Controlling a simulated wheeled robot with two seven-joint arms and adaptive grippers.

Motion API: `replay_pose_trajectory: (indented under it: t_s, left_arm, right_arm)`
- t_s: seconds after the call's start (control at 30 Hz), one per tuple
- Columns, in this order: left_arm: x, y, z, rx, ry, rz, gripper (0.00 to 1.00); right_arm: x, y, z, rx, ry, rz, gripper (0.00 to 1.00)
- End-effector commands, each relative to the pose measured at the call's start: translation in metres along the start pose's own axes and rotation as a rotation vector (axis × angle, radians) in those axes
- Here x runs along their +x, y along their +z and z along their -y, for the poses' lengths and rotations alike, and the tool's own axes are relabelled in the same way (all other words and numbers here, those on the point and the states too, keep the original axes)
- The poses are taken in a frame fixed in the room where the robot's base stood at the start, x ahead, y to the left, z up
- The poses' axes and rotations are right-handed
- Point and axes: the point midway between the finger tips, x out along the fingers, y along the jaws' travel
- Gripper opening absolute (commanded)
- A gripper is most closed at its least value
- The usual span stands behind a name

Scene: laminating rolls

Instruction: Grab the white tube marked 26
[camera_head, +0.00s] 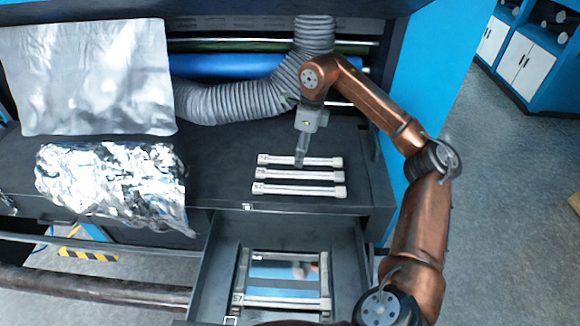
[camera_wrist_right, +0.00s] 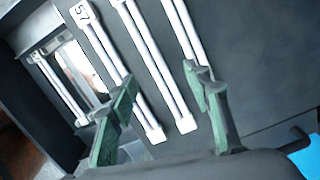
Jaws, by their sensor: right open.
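Three white tubes lie parallel on the dark worktop in the head view: a far one (camera_head: 315,161), a middle one (camera_head: 305,176) and a near one (camera_head: 300,190). Their left ends carry small dark numbers. The middle one seems to read 26, but I cannot be sure; the near one starts with 5. My right gripper (camera_head: 299,161) points down over the far and middle tubes. In the right wrist view the gripper (camera_wrist_right: 162,77) is open, with the middle tube (camera_wrist_right: 150,62) running between its fingertips. The grip is empty. My left gripper is out of view.
An open drawer (camera_head: 345,255) below the worktop holds more white tubes (camera_head: 285,304) around a shiny panel. Crumpled foil (camera_head: 110,180) and a silver sheet (camera_head: 85,75) lie at the left. A grey ribbed hose (camera_head: 235,103) runs behind the tubes.

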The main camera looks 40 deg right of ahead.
Motion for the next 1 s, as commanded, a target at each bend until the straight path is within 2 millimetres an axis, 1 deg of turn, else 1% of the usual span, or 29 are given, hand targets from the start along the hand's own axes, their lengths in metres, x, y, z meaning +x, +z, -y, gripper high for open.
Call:
replay_pose_trajectory:
  t_s: [0.23,0.37,0.4,0.5,0.57,0.67,0.7,0.8,0.9,1.0]
  left_arm:
    - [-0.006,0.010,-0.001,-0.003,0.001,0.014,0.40]
    - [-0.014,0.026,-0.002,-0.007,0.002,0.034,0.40]
    - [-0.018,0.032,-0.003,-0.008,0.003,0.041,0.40]
    - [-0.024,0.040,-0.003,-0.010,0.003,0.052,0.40]
    - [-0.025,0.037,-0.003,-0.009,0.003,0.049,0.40]
    - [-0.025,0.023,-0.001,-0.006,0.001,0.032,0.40]
    - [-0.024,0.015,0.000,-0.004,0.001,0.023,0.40]
    - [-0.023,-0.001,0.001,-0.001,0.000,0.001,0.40]
    - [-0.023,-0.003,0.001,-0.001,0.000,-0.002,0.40]
    - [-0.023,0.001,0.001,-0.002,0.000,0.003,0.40]
  right_arm:
    - [0.023,-0.001,-0.003,-0.005,0.001,-0.001,0.45]
    - [0.039,0.000,-0.002,-0.006,0.004,-0.003,0.45]
    - [0.046,0.000,-0.002,-0.006,0.005,-0.004,0.45]
    - [0.060,-0.001,-0.002,-0.005,0.004,-0.002,0.45]
    - [0.067,-0.002,-0.002,-0.004,0.004,-0.002,0.45]
    - [0.073,-0.003,-0.001,-0.002,0.001,0.000,0.45]
    - [0.075,-0.003,-0.001,-0.001,0.001,0.000,0.45]
    - [0.076,-0.003,-0.001,-0.001,0.000,0.000,0.45]
    - [0.076,-0.003,-0.001,-0.001,0.001,0.000,0.45]
    - [0.076,-0.003,-0.001,-0.001,0.001,0.000,0.38]
